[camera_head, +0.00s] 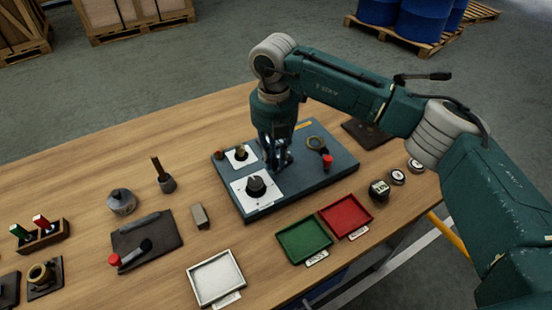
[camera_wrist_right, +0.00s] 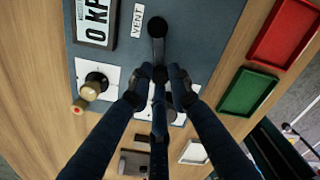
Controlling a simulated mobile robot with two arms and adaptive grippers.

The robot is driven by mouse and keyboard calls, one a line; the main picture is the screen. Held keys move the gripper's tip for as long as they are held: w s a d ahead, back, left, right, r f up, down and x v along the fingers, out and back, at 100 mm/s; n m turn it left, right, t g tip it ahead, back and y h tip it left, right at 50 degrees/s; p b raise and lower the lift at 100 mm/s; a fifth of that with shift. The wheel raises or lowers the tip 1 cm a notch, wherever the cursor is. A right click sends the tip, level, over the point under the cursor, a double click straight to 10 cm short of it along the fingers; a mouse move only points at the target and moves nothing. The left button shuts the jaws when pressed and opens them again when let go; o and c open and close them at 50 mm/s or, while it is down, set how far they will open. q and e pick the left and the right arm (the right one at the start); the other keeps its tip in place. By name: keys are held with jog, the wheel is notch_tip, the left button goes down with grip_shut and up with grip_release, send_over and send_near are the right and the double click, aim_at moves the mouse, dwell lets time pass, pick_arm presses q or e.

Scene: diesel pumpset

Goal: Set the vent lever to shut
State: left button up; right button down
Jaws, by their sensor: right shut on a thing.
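The blue-grey panel (camera_head: 335,178) lies on the wooden table, and it also shows in the right wrist view (camera_wrist_right: 205,45). On it, next to a VENT label (camera_wrist_right: 137,20), is the black vent lever (camera_wrist_right: 157,27). Its round black end is clear in the wrist view, and its lower part runs in between my fingers. My right gripper (camera_wrist_right: 160,82) is shut on the vent lever. In the head view my right gripper (camera_head: 277,160) is over the panel's middle and hides the lever. My left gripper is not in view.
A black knob (camera_head: 257,186) on a white plate and a brass knob (camera_head: 240,153) sit close to my right gripper. Green (camera_head: 304,240) and red (camera_head: 346,214) trays lie in front of the panel. A white tray (camera_head: 215,278) and several loose parts lie to the left.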

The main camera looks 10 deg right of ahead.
aim_at(274, 161)
jog(key=shift+w+r, duration=0.15)
jog(key=c, duration=1.6)
grip_release()
notch_tip(274, 161, up, 12)
jog(key=shift+f, duration=0.1)
